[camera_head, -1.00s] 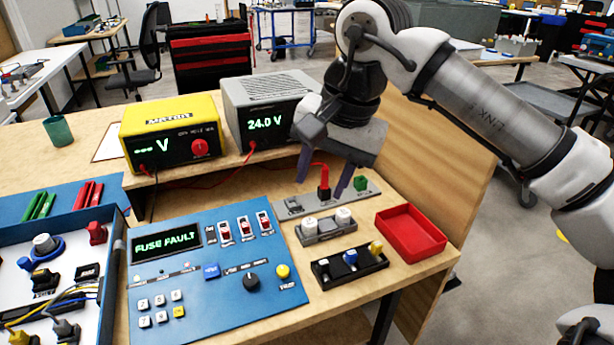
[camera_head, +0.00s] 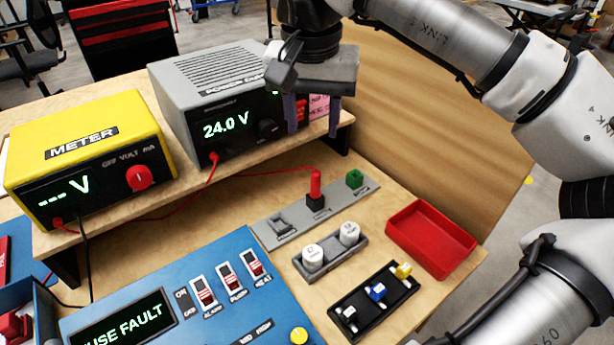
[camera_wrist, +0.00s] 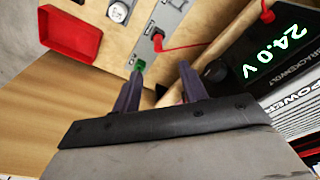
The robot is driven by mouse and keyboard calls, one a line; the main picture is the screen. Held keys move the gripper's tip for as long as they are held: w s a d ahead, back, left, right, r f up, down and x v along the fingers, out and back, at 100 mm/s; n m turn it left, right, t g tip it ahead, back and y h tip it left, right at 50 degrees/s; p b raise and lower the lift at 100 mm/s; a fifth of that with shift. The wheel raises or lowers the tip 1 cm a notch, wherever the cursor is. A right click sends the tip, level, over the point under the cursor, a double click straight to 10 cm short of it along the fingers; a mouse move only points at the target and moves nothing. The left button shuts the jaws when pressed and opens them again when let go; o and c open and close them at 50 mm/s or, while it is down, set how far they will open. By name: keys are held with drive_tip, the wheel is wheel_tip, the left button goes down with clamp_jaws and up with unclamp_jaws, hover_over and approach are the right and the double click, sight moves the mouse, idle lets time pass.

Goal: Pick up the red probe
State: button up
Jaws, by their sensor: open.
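The red probe (camera_head: 315,184) stands upright in a dark socket on a grey strip (camera_head: 280,222), with a red lead running left from its top. In the wrist view the red probe (camera_wrist: 158,44) is beyond the fingertips, with its lead going right. My gripper (camera_head: 312,124) is open and empty, above and behind the probe in the head view, in front of the power supply's right end. In the wrist view the two dark fingers of my gripper (camera_wrist: 158,75) are apart, with nothing between them.
A green block (camera_head: 354,179) sits on the same strip. The grey power supply (camera_head: 215,100) and yellow meter (camera_head: 85,150) stand on a raised shelf. A red tray (camera_head: 431,238), a holder with white knobs (camera_head: 331,248) and a black rack (camera_head: 374,296) are nearby. A wooden panel borders the right.

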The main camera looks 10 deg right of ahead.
sight(316, 172)
drive_tip(key=f, duration=0.7)
drive_tip(key=shift+w+d+f+b, duration=0.15)
drive_tip(key=shift+w+d+b, duration=0.1)
drive_tip(key=shift+w+b, duration=0.1)
drive_tip(key=shift+w+d+f, duration=0.1)
drive_tip(key=shift+w+f, duration=0.05)
drive_tip(key=shift+f, duration=0.8)
drive_tip(key=shift+w+d+f, duration=0.15)
drive_tip(key=shift+w+f, duration=0.05)
drive_tip(key=shift+f, duration=0.7)
drive_tip(key=shift+w+d+f, duration=0.1)
drive_tip(key=shift+w+f, duration=0.05)
drive_tip(key=shift+f, duration=0.8)
clamp_jaws()
